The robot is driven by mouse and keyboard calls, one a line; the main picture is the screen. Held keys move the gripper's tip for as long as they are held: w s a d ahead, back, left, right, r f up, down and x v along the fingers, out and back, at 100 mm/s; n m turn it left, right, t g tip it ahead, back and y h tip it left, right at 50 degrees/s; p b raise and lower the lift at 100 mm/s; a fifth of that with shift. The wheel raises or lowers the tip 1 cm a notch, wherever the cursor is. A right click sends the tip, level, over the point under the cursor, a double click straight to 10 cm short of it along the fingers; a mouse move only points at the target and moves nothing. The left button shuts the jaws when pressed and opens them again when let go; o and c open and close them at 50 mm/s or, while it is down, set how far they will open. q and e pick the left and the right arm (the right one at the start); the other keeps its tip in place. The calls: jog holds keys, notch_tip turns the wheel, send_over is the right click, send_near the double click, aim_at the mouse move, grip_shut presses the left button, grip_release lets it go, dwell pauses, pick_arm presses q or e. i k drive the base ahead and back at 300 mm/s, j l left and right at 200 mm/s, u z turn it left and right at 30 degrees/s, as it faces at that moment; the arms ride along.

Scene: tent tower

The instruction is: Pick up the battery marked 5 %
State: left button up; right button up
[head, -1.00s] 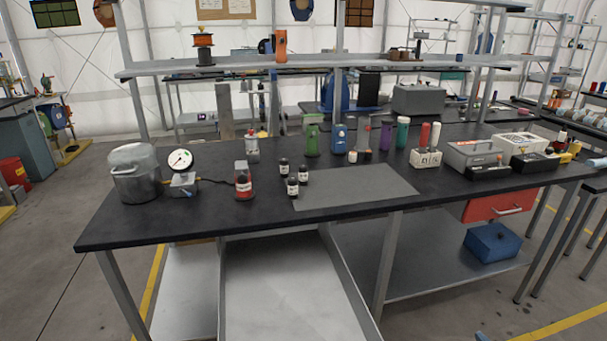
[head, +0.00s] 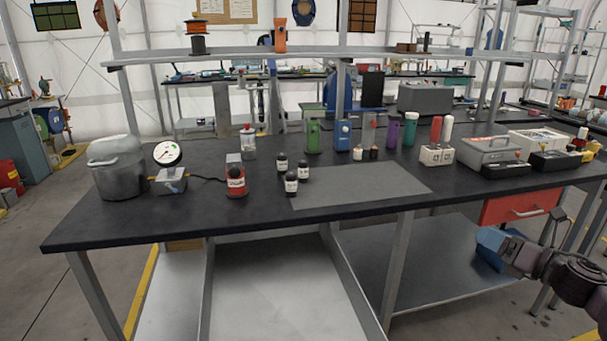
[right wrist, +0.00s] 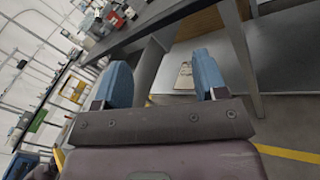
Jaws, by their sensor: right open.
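No charge marking can be read at this distance, so I cannot tell which item is the battery marked 5 %. A white block (head: 436,155) on the black bench holds an upright red cylinder (head: 436,130) and a white cylinder (head: 447,128); these may be batteries. My left gripper is not in view.
The bench (head: 130,222) carries a pot (head: 118,168), a gauge (head: 168,155), a red-labelled bottle (head: 236,182) and a grey toolbox (head: 492,150). The grey mat (head: 360,187) is bare. A red drawer (head: 520,206) hangs under the bench at right.

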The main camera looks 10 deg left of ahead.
aim_at(302, 164)
jog(key=i+j, duration=0.2)
jog(key=j, duration=0.15)
jog(key=i+j, duration=0.15)
jog(key=j, duration=0.2)
jog(key=i+j, duration=0.2)
jog(key=j, duration=0.15)
jog(key=i+j, duration=0.2)
jog(key=j, duration=0.15)
jog(key=i+j, duration=0.2)
jog(key=j, duration=0.15)
